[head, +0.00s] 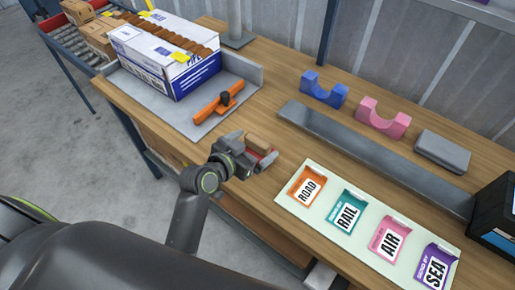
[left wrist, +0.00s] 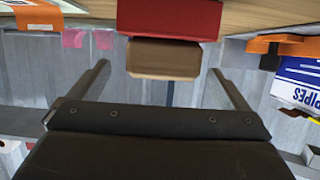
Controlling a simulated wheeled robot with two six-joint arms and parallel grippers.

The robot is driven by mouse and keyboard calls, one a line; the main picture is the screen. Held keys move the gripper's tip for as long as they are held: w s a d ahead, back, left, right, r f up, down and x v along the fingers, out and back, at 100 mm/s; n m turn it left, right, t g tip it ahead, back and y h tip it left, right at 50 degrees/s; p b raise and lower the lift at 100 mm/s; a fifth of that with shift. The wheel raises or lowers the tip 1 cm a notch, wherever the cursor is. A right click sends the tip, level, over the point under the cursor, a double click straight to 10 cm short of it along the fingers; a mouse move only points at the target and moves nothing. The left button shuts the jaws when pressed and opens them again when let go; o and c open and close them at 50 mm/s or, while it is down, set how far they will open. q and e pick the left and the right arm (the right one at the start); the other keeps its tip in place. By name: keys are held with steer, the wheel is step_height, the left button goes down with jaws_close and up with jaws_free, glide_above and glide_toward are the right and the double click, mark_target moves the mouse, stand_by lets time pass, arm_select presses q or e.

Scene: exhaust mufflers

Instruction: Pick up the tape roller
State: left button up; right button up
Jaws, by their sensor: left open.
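The tape roller (head: 260,144), with a brown part and a red part, sits on the wooden table, partly hidden by my left gripper. My left gripper (head: 253,149) is open, with its fingers on either side of the roller. In the left wrist view, the brown part (left wrist: 163,59) and the red part (left wrist: 168,17) of the roller show ahead, between the lines of the two open fingers (left wrist: 162,70). There is a visible gap between each finger and the brown part. My right gripper is not in view.
A grey tray (head: 243,72) holds a white-blue box (head: 172,78) of brown pieces and an orange tool (head: 212,108). A card panel (head: 318,215) lies right of my gripper. A grey bar (head: 375,157), blue cradle (head: 324,91) and pink cradle (head: 382,118) stand behind.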

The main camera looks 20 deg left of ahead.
mark_target(261, 139)
arm_select(q)
steer(key=shift+p+x, duration=0.4)
steer(key=shift+x, duration=2)
steer(key=shift+a, duration=0.15)
steer(key=c, duration=1.2)
